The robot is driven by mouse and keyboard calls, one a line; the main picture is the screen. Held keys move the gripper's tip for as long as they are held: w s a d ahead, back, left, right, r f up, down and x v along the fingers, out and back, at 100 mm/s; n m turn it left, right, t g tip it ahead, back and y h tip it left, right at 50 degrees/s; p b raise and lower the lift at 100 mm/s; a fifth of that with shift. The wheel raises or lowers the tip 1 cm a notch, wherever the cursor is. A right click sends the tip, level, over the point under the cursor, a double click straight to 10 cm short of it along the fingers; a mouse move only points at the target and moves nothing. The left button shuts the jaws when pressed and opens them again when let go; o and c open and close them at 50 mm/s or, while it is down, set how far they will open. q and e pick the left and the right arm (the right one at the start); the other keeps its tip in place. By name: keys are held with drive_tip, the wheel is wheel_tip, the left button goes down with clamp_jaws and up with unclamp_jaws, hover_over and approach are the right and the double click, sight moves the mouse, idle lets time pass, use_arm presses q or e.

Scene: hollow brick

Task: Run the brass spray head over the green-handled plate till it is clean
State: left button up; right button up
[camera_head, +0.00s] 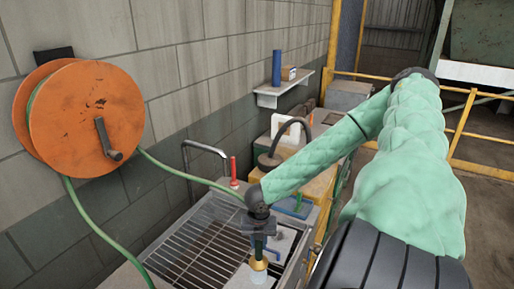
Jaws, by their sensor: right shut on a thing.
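My right gripper (260,238) is shut on the spray head, whose brass end (259,264) points down over the grated basin (195,250). A pale patch shows just below the brass end; I cannot tell whether it is water. A green hose (190,175) runs from the orange reel to my right gripper. A flat grey plate (285,244) lies on the grate just right of the spray head, partly hidden by the gripper. Its handle and any dirt on it are not clear. My left gripper is out of view.
The orange hose reel (75,118) hangs on the block wall at the left. A bent metal pipe (205,148) and a red-topped item (233,170) stand behind the basin. A shelf (280,90) holds a blue cylinder (277,68). Yellow railings (462,125) stand at the right.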

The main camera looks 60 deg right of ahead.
drive_tip(key=shift+s, duration=0.6)
drive_tip(key=shift+s, duration=0.35)
drive_tip(key=shift+s, duration=0.1)
drive_tip(key=shift+a, duration=0.3)
idle(0.3)
drive_tip(key=shift+a, duration=0.7)
drive_tip(key=shift+a, duration=0.35)
drive_tip(key=shift+a, duration=0.35)
drive_tip(key=shift+a, duration=0.35)
drive_tip(key=shift+s+a, duration=0.1)
drive_tip(key=shift+a, duration=0.25)
